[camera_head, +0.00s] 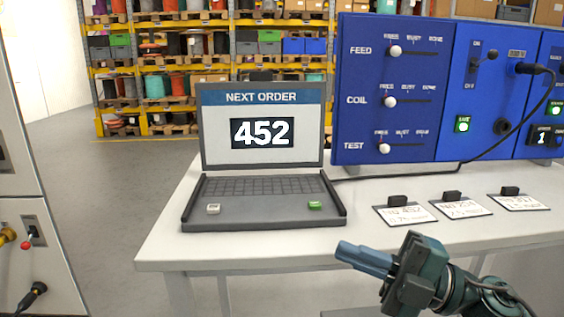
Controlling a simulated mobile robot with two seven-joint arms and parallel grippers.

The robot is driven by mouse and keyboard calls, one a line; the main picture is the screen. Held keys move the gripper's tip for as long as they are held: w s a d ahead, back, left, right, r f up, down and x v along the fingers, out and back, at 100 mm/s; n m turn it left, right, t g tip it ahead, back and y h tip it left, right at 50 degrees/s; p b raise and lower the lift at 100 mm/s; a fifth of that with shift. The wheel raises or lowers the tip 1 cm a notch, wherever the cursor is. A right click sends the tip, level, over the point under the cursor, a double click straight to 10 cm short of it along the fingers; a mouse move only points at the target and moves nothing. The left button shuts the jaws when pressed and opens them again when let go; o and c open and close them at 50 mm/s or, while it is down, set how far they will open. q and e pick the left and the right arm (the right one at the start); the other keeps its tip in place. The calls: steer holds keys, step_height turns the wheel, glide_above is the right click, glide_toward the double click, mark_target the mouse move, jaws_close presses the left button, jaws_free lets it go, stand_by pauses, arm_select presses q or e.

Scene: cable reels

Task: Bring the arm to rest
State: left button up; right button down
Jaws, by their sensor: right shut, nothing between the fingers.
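My right gripper (364,259) is at the lower right, in front of the table's front edge. Its blue-grey fingers are closed together with nothing between them and point left. The right arm comes in from the lower right corner. My left gripper is not in view.
A white table (230,248) carries an open laptop (262,130) reading "NEXT ORDER 452". Several labelled cards (405,215) lie at its right. A blue control panel (400,125) with sliders stands behind, with a black cable (455,172). A grey cabinet (35,255) stands at left. Shelves fill the background.

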steer(key=d+f+m+t+h+p, duration=0.35)
steer(key=f+m+t+h, duration=0.75)
steer(key=f+m, duration=0.75)
steer(key=s+f+m+g+h, duration=0.5)
steer(key=s+f+m, duration=0.4)
steer(key=s+f, duration=0.3)
step_height(320, 180, down, 3)
steer(key=shift+s+d+f+g, duration=0.15)
steer(key=shift+s+d+g, duration=0.2)
steer(key=shift+g, duration=0.35)
